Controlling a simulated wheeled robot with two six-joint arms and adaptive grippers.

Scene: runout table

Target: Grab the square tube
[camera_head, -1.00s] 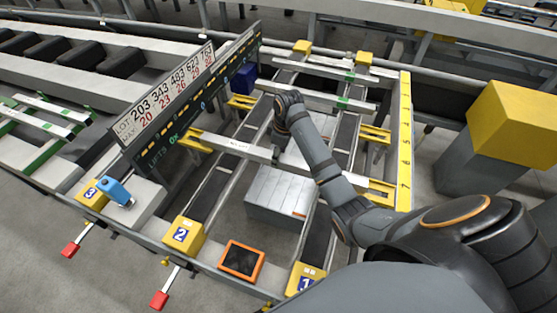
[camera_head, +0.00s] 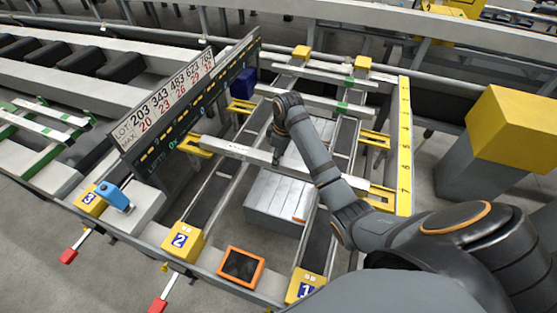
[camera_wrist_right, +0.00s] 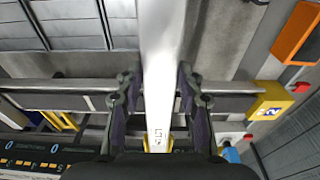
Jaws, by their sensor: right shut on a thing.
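The square tube (camera_head: 235,150) is a long, pale silver bar lying crosswise over the dark rails, between the lot sign and the yellow scale. My right gripper (camera_head: 276,158) comes down on it near its middle, partly hidden by my own arm. In the right wrist view the tube (camera_wrist_right: 163,50) runs lengthwise between the two dark fingers of the gripper (camera_wrist_right: 158,88), which is shut on it. Dark digits show on the tube. I cannot tell whether it still touches the rails. My left gripper is out of view.
Other tubes (camera_head: 315,104) lie across the rails farther back. A lot sign (camera_head: 165,97) stands at the left and a yellow numbered scale (camera_head: 404,145) at the right. Yellow blocks (camera_head: 183,241) and an orange-framed panel (camera_head: 240,266) line the front. A grey box (camera_head: 275,200) sits below.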

